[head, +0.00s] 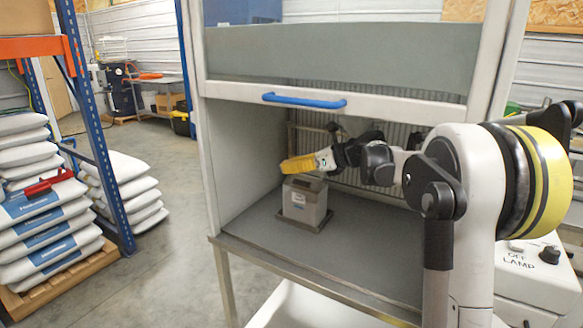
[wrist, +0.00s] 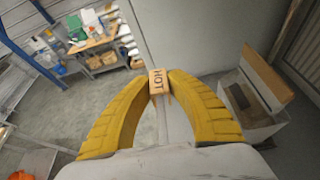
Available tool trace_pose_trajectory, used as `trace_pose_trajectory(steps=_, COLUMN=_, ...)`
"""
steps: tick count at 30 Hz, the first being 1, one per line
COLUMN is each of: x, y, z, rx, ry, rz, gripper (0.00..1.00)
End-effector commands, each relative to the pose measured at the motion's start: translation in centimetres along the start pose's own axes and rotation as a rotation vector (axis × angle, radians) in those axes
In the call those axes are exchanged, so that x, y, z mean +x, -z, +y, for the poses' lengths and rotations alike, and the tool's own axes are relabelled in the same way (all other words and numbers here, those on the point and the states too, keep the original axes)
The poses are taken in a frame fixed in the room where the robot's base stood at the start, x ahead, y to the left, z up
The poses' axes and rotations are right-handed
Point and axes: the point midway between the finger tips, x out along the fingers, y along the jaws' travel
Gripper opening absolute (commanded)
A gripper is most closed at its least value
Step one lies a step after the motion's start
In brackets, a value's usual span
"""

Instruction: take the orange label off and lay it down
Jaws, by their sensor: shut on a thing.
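The label (wrist: 158,81), a small pale orange block with the word HOT on it, is pinched between my two yellow fingertips in the wrist view. My gripper (head: 287,166) is shut on it, inside the cabinet opening and just above the left of the grey box (head: 303,205). The label looks clear of any surface. I cannot make it out in the head view. The box stands upright on a dark base plate on the cabinet floor. In the wrist view a pale box with a tan strip lies to the right, apart from the label.
The cabinet's glass front (head: 340,50) with its blue handle (head: 303,100) is raised above my arm. The grey cabinet floor (head: 355,245) is bare right of and in front of the box. A LAMP control box (head: 530,270) stands right. Sacks (head: 35,225) are stacked at left.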

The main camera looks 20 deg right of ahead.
Motion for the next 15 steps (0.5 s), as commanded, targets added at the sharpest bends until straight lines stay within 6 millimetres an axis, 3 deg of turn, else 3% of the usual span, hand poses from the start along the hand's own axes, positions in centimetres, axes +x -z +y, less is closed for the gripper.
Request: trace_pose_trajectory(steps=15, x=-1.4, y=-3.4, z=0.3, rx=0.0, ry=0.0, rz=0.0, gripper=0.08)
